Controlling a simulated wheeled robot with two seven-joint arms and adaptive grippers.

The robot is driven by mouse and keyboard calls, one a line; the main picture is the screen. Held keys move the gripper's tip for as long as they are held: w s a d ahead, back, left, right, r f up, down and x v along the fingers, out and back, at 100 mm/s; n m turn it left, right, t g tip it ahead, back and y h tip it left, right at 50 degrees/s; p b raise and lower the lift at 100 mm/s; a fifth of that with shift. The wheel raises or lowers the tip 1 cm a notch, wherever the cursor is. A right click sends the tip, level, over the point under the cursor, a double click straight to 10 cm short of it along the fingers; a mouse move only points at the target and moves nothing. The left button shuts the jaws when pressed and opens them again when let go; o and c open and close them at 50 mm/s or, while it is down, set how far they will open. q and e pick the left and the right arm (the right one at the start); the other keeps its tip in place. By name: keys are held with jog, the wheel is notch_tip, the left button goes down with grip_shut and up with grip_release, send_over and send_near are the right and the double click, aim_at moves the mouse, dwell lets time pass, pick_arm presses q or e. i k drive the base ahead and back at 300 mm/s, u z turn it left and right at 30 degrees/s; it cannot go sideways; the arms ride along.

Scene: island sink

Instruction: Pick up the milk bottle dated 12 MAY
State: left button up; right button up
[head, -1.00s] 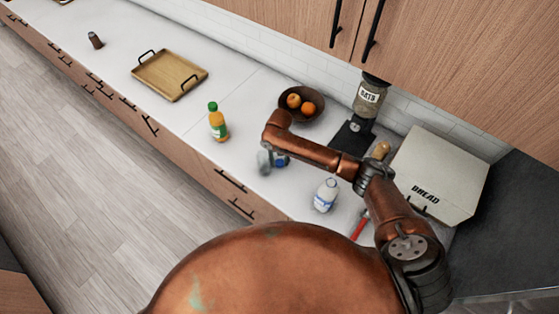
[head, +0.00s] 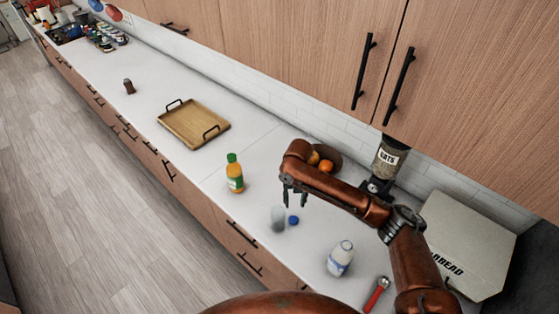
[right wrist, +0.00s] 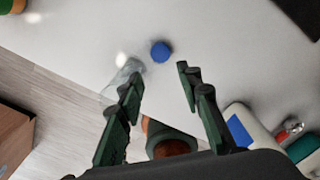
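A white milk bottle with a blue label (head: 340,259) stands on the white counter, below and right of my right gripper (head: 294,197) in the head view. The date on it is too small to read. In the right wrist view, a white object with a blue patch (right wrist: 245,128) at the right, outside the fingers, looks like this bottle. My right gripper (right wrist: 158,76) points down, open and empty, above a clear glass-like thing (head: 278,218) and a small blue round thing (head: 293,220). The blue thing (right wrist: 160,51) also shows just beyond the fingertips. My left gripper is out of view.
An orange juice bottle (head: 235,175) stands to the left. A wooden tray (head: 194,124) and a small dark bottle (head: 129,87) are farther along. A fruit bowl (head: 331,157), an oats jar (head: 389,158), a bread box (head: 466,240) and a red-handled tool (head: 376,294) are near my right arm.

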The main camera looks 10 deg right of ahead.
aim_at(341, 257)
jog(key=k, duration=2)
